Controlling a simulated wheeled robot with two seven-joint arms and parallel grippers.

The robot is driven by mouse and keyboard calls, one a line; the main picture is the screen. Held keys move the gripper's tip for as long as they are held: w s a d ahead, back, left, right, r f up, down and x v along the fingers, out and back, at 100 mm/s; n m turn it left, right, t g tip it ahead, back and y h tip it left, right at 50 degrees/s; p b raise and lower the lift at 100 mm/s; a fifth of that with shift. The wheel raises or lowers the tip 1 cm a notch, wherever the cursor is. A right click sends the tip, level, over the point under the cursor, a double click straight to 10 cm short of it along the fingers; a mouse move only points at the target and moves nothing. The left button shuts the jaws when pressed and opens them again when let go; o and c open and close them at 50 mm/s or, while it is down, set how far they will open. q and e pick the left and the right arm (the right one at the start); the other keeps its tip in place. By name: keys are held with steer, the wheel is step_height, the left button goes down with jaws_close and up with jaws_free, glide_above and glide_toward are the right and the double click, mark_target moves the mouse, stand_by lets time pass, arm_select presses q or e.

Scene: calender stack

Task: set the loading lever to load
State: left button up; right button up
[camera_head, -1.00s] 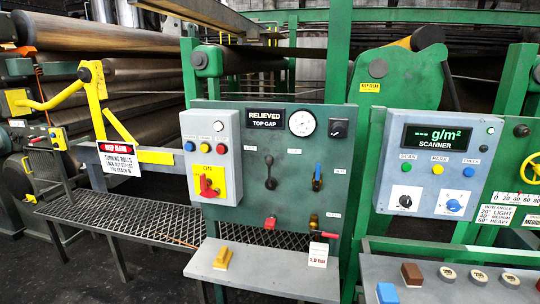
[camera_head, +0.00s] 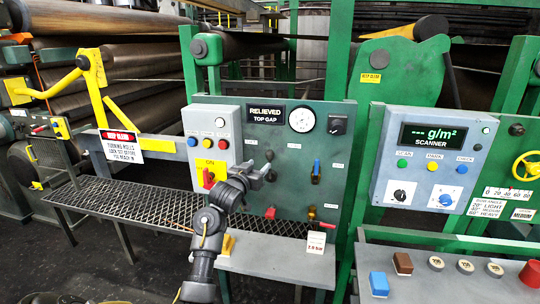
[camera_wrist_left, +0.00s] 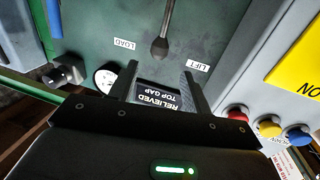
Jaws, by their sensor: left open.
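The loading lever has a dark knob (camera_head: 269,155) on the green panel (camera_head: 325,190), below the sign reading RELIEVED TOP GAP (camera_head: 265,115). My left gripper (camera_head: 262,172) is in front of the panel and hides most of the lever. In the left wrist view, which is upside down, the lever knob (camera_wrist_left: 160,47) sits between the labels LOAD (camera_wrist_left: 124,44) and LIFT (camera_wrist_left: 198,66). My left gripper (camera_wrist_left: 160,78) is open there, its fingers pointing toward the panel on either side of the knob's line. The knob appears just beyond the fingertips, with no contact visible. My right gripper is not in view.
A grey button box with a red switch (camera_head: 210,173) is left of the gripper. A blue-handled valve (camera_head: 316,170) is to its right. A round gauge (camera_head: 302,119) is above. A shelf (camera_head: 285,262) projects below, with a yellow block (camera_head: 227,243) on it.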

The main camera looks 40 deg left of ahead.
mark_target(268, 156)
arm_select(q)
steer(key=p+x, duration=0.2)
steer(key=x, duration=0.7)
steer(key=shift+w, duration=0.1)
steer(key=shift+w+a, duration=0.15)
steer(key=shift+w, duration=0.55)
steer(key=shift+c, duration=0.8)
jaws_close()
